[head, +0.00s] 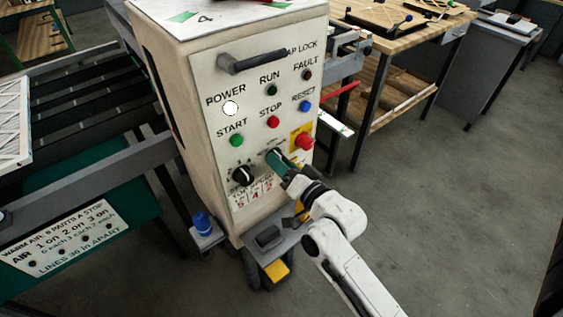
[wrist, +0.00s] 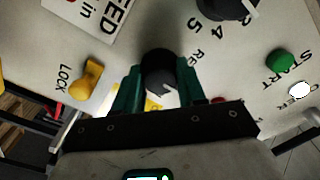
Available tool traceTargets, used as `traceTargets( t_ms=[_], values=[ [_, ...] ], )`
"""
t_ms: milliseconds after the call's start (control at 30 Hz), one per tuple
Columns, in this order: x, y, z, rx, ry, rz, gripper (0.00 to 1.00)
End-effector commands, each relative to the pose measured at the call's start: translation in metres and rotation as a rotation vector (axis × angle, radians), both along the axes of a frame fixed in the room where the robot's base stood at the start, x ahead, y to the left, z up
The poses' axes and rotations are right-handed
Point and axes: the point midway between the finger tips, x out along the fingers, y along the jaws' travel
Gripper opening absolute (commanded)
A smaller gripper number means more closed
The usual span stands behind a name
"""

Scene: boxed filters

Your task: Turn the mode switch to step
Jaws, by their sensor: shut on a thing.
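The mode switch is a black rotary knob (wrist: 158,68) on the cream control cabinet's front panel. In the wrist view it sits between the two green fingers of my gripper (wrist: 157,92), which is shut on it. In the head view my gripper (head: 275,158) is at the panel, right of a second black knob (head: 243,176) and below the red stop button (head: 273,122), and hides the switch. Lettering beside the switch is mostly covered, so I cannot tell which mode it points to.
The green start button (head: 236,140), blue reset button (head: 304,106) and a large red button on yellow (head: 304,141) are close by. A dark handle (head: 253,62) juts out above. A yellow lock knob (wrist: 88,78) shows in the wrist view. Floor at right is clear.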

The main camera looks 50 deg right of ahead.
Motion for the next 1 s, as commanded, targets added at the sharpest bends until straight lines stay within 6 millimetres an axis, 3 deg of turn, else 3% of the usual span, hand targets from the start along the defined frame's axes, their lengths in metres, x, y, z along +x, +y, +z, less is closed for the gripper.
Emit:
traceTargets(
  t_ms=[500, 533, 767, 1000],
  values=[
    [0.0001, -0.0006, 0.0009, 0.02, -0.009, -0.001, 0.09],
    [0.0001, -0.0006, 0.0009, 0.02, -0.009, -0.001, 0.42],
    [0.0, -0.0004, 0.0005, 0.021, -0.007, -0.001, 0.64],
    [-0.0003, -0.0001, 0.0001, 0.021, -0.007, -0.001, 0.65]
  ],
)
